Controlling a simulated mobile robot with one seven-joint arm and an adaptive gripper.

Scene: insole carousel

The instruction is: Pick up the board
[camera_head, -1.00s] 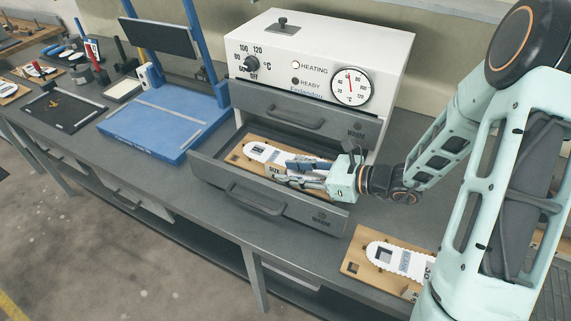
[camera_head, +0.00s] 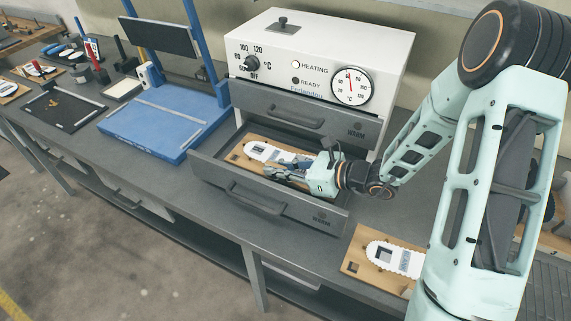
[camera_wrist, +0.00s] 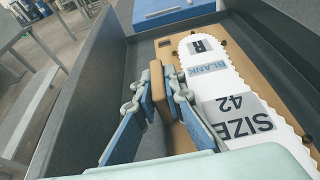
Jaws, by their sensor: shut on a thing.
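The board (camera_head: 237,157) is a tan wooden plate lying in the open lower drawer (camera_head: 262,200) of the white heater. It carries a white insole-shaped blank (camera_head: 262,150). In the wrist view the board (camera_wrist: 172,48) stretches away from me, and its white blank (camera_wrist: 205,65) reads "R", "BLANK" and "SIZE 42". My gripper (camera_head: 286,166) is down inside the drawer, over the board's right part. In the wrist view my gripper (camera_wrist: 160,90) is shut on an upright tan wooden block of the board, with one finger on each side. My gripper hides the right part of the board in the head view.
The white heater (camera_head: 320,45) with dial and gauge stands behind the drawer, with a closed upper drawer (camera_head: 300,118) above. Drawer walls enclose the board closely. A second board (camera_head: 356,262) lies on the bench at lower right. A blue press (camera_head: 165,130) stands at left.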

